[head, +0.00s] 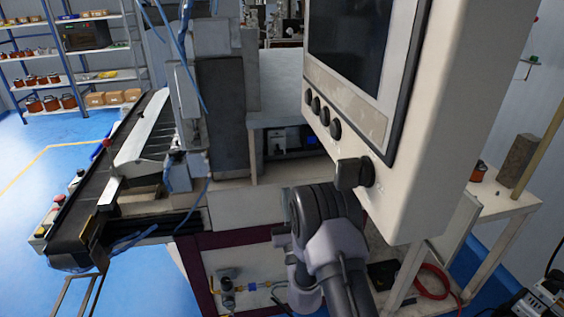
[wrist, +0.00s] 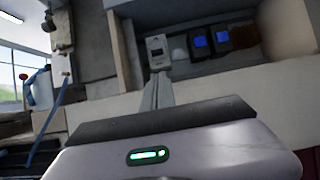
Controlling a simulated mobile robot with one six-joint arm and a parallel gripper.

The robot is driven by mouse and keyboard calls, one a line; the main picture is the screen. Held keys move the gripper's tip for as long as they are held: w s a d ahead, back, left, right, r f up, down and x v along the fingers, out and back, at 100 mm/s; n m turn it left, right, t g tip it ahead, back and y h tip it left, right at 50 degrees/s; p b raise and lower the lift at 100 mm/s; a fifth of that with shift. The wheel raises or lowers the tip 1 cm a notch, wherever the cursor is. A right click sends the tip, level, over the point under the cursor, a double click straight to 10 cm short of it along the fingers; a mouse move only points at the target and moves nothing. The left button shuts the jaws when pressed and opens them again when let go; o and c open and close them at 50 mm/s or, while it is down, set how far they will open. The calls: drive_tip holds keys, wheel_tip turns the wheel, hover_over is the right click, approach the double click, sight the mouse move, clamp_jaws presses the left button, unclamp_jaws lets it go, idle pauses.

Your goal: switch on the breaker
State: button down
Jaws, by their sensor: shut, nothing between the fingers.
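The breaker (wrist: 157,50) looks like a small pale grey box with a darker front part. It sits at the left end of a recess in the machine in the wrist view. In the head view it looks to be the small pale unit (head: 276,146) in the same recess. My gripper (wrist: 159,80) is shut and empty, its narrow fingers pointing up the wrist picture at the breaker's lower end. I cannot tell whether the tips touch it. The lever's position is too small to read. In the head view my arm hides the fingers.
The recess's pale lower ledge (wrist: 240,85) lies just below. A large control panel (head: 400,110) with a screen and dark knobs hangs close to my arm. A conveyor (head: 90,190) runs at the left.

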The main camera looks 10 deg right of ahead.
sight(281, 180)
drive_tip(key=p+x, duration=0.7)
drive_tip(key=x, duration=0.1)
drive_tip(key=shift+w+r, duration=0.1)
drive_tip(key=shift+w, duration=0.2)
drive_tip(key=shift+w+r, duration=0.35)
drive_tip(key=shift+w, duration=0.25)
drive_tip(key=shift+d, duration=0.1)
